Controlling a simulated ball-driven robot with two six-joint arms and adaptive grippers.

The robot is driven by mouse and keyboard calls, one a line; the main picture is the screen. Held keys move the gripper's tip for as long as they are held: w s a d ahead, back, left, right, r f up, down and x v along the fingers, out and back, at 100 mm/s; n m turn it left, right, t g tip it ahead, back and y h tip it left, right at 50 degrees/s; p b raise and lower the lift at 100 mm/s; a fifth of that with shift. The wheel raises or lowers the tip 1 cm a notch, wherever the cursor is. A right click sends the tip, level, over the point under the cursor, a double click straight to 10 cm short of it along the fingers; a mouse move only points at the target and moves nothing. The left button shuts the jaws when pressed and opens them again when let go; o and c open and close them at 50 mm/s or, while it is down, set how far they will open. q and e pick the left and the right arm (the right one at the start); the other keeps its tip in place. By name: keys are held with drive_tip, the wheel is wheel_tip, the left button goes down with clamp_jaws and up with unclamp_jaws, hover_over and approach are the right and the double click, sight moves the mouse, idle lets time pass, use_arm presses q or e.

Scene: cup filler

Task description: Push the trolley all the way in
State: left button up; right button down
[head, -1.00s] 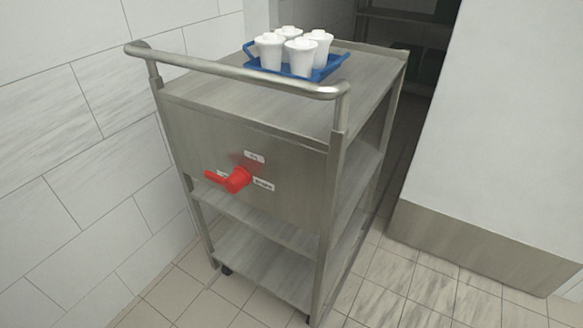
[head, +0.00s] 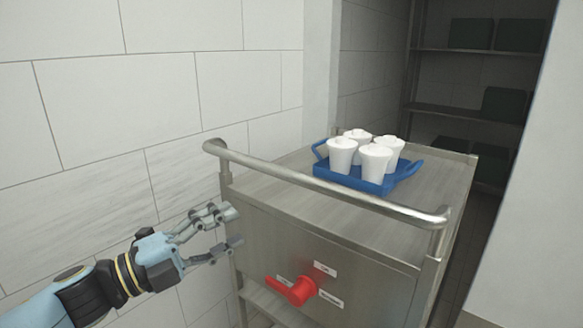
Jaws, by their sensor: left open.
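The steel trolley (head: 330,262) stands in front of me, its far end toward a dark opening between the tiled wall and a white wall. Its push handle (head: 330,184) runs across the near side. A red lever (head: 292,291) sits on its front panel among small white labels. My left gripper (head: 236,226) is open and empty, near the left end of the handle and beside the left edge of the front panel. I cannot tell whether it touches the trolley. My right gripper is not in view. The trolley's lower part is cut off by the picture edge.
A blue tray (head: 405,172) with several white lidded cups (head: 374,162) stands on the trolley top. The tiled wall (head: 120,120) is close on the left. A white wall (head: 540,230) stands on the right. Shelves (head: 470,52) with dark boxes show in the opening behind.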

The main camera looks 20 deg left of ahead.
sight(281, 176)
use_arm(q)
drive_tip(key=w+d+r, duration=0.2)
drive_tip(key=w+d+r+m+h+p, duration=0.1)
drive_tip(key=w+d+r, duration=0.1)
drive_tip(key=w, duration=0.1)
drive_tip(key=w+d+r+m+p, duration=0.1)
drive_tip(key=w+d+r, duration=0.2)
drive_tip(key=shift+w+g, duration=0.1)
drive_tip(key=shift+g, duration=0.2)
drive_tip(key=shift+w+d, duration=0.25)
drive_tip(key=shift+w, duration=0.05)
drive_tip(key=shift+f, duration=0.1)
drive_tip(key=c, duration=0.9)
clamp_jaws()
